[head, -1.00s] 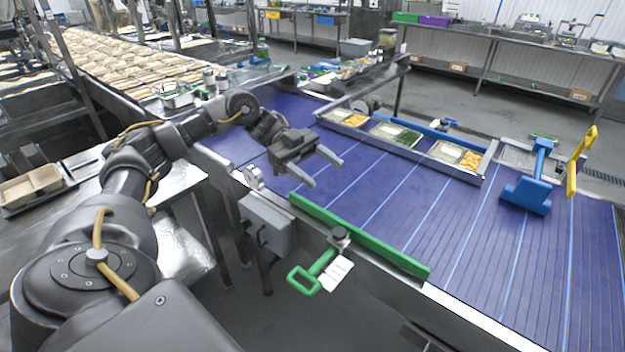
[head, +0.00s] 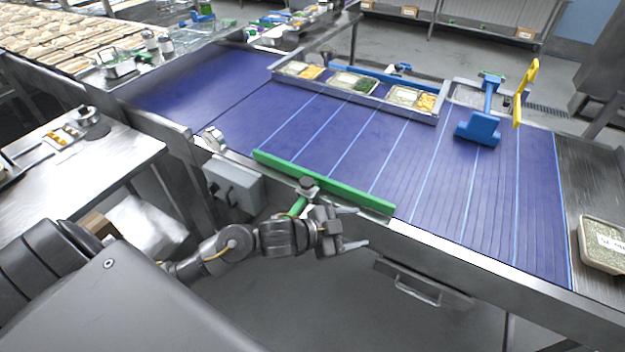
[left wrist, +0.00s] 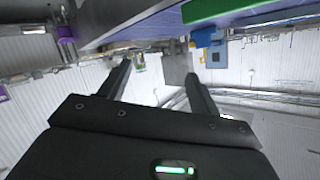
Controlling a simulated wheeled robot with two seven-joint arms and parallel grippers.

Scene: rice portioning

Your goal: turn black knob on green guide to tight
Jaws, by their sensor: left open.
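The long green guide (head: 345,192) lies along the near edge of the blue conveyor in the head view. The black knob (head: 307,183) sits at its near side, above a green bracket handle (head: 298,206) that my left arm partly hides. My left gripper (head: 362,228) is open and empty, just right of and nearer than the knob, apart from it, beside the conveyor's front rail. In the left wrist view the two fingers (left wrist: 158,85) are spread with nothing between them. The green guide shows at the top there (left wrist: 215,10); the knob cannot be made out. My right gripper is not in view.
A grey control box (head: 232,185) hangs on the conveyor side left of the guide. A metal handle (head: 415,290) juts out below the rail. The near belt is mostly clear.

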